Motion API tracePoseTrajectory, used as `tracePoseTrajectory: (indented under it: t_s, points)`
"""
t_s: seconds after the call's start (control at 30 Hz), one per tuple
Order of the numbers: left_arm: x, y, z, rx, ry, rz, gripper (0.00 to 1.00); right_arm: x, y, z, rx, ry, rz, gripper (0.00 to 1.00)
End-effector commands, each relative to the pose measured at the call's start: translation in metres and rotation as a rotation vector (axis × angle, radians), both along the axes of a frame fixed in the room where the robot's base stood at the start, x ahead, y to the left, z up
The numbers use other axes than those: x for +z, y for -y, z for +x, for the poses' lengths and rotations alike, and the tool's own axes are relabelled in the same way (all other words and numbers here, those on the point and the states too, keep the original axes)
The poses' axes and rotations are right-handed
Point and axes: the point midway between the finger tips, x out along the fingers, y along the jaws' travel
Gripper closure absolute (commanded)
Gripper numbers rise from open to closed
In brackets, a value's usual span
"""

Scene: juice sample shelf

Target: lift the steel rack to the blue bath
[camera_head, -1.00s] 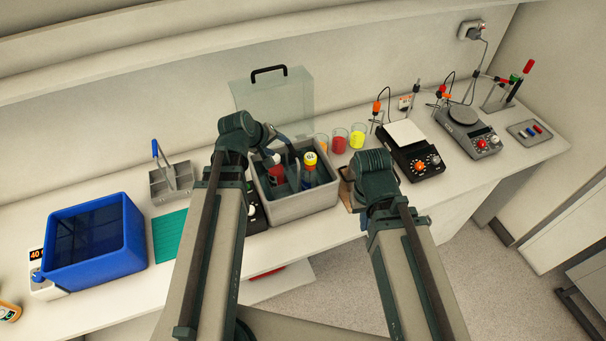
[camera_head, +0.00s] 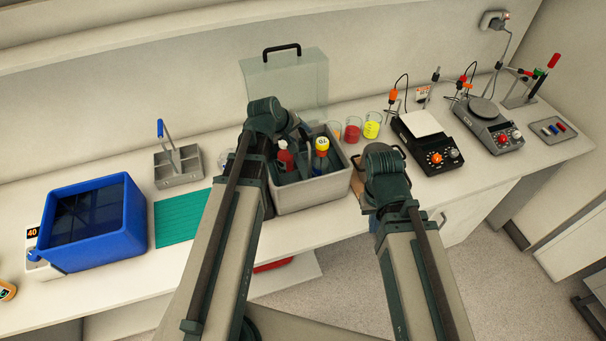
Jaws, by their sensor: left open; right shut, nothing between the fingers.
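The steel rack (camera_head: 181,173) is a grey divided metal carrier with an upright blue handle. It stands on the bench at the back, right of the blue bath. The blue bath (camera_head: 128,222) is an open rectangular tub with dark liquid in it, at the left. My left gripper (camera_head: 303,158) is open over the grey cooler box, among the bottles there; its wrist partly covers it. It is well to the right of the rack. My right gripper (camera_head: 366,182) is shut and empty beside the box's right side, its fingertips mostly hidden by the wrist. Neither gripper touches the rack.
The grey box (camera_head: 315,195) holds a red bottle (camera_head: 285,157) and a yellow-capped bottle (camera_head: 321,147); its clear lid (camera_head: 290,78) stands open behind. A teal mat (camera_head: 180,219) lies between bath and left arm. Several juice beakers (camera_head: 353,130) and a hotplate (camera_head: 428,148) are at right.

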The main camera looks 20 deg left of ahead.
Motion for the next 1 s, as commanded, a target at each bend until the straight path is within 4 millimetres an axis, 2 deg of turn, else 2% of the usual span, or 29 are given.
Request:
tracePoseTrajectory:
  t_s: [0.17,0.4,0.7,0.77,1.0]
  points:
    - [-0.010,0.004,0.010,-0.002,0.000,0.001,0.42,-0.010,0.000,0.000,-0.001,0.000,0.000,1.00]
    - [-0.035,0.012,0.032,-0.001,0.000,0.000,0.42,-0.035,0.000,0.000,0.003,0.000,-0.001,1.00]
    - [-0.036,0.014,0.034,-0.001,-0.001,0.000,0.42,-0.036,0.000,0.000,0.005,0.000,-0.001,1.00]
    - [-0.036,0.014,0.034,-0.001,-0.001,0.000,0.51,-0.036,0.000,0.000,0.005,0.000,-0.001,1.00]
    - [-0.036,0.014,0.034,-0.001,-0.001,0.000,0.94,-0.036,0.000,0.000,0.005,0.000,-0.001,1.00]
